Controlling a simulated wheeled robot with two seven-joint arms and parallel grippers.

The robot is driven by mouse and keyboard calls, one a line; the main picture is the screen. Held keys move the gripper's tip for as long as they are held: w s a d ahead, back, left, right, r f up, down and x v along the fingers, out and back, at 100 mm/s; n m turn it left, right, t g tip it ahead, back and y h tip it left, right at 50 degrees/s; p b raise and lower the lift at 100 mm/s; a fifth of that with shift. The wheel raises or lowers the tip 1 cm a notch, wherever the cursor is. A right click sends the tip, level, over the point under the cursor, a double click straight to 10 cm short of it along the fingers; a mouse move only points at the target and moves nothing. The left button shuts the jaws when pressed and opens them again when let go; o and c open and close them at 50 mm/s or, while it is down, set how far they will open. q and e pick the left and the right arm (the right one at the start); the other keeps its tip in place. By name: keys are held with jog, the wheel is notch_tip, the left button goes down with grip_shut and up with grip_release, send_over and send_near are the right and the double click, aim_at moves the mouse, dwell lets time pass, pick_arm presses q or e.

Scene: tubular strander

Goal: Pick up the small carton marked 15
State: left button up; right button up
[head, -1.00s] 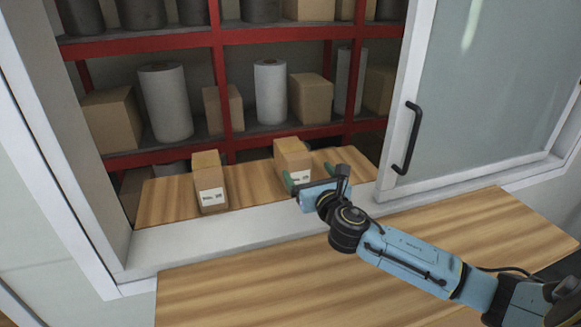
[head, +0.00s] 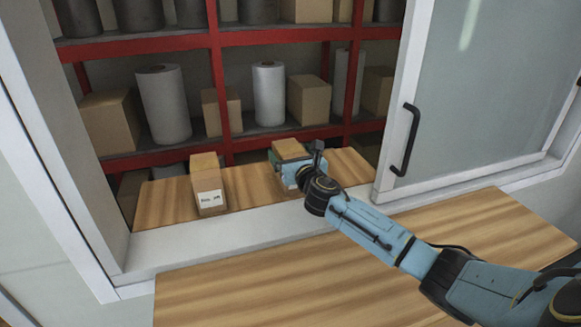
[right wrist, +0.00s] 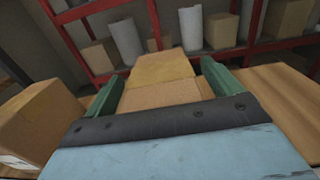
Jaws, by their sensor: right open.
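Two small brown cartons stand upright on the wooden ledge inside the window. The left carton (head: 208,185) has a white label whose print is too small to read for sure. The right carton (head: 289,147) is partly hidden by my right gripper (head: 283,167), and its label is covered. In the right wrist view, my right gripper (right wrist: 163,84) is open, with its green fingers on either side of the right carton (right wrist: 160,70). I cannot tell whether they touch it. The left carton (right wrist: 40,122) stands outside the fingers there. My left gripper is not in view.
A red shelf rack (head: 180,152) with rolls and larger cartons stands behind the ledge. A sliding glass panel (head: 475,90) with a black handle (head: 407,140) is at right. The wooden counter (head: 270,275) in front is clear.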

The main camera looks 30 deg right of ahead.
jog(key=shift+r, duration=0.1)
jog(key=c, duration=1.4)
